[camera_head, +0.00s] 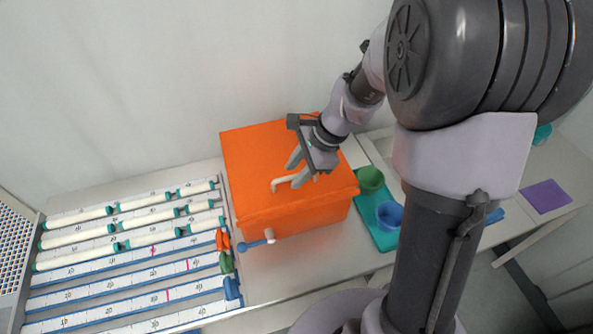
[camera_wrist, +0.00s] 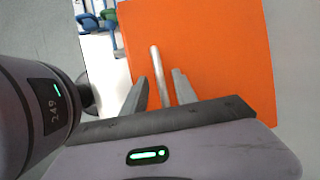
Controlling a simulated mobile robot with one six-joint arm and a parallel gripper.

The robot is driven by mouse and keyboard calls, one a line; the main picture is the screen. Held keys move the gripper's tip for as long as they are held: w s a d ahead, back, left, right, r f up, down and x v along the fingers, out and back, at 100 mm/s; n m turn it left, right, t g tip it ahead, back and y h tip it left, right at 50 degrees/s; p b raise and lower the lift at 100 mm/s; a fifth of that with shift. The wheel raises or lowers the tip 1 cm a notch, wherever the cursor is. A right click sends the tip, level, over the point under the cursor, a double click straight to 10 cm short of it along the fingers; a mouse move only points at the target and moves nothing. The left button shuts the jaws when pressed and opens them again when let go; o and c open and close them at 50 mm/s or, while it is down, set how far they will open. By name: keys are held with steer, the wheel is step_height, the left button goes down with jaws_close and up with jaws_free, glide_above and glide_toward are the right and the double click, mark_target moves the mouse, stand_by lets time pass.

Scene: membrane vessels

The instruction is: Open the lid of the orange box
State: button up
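The orange box (camera_head: 290,215) stands on the counter in the middle of the head view, its lid down. A pale bar handle (camera_head: 293,180) is fixed on the lid's top. The orange lid (camera_wrist: 215,50) fills much of the wrist view, with the handle (camera_wrist: 159,72) running down between my fingers. My gripper (camera_head: 304,176) is above the lid at the handle. Its two fingers (camera_wrist: 157,90) are apart, one on each side of the handle, with a gap visible on both sides. The handle's lower end is hidden by my gripper's body in the wrist view.
A rack of white membrane tubes (camera_head: 130,235) lies left of the box. A blue-handled valve (camera_head: 257,243) sticks out at the box's front. The wall is close behind.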

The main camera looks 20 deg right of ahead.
steer(key=shift+c, duration=0.2)
jaws_close()
steer(key=shift+r, duration=0.1)
stand_by(1.0)
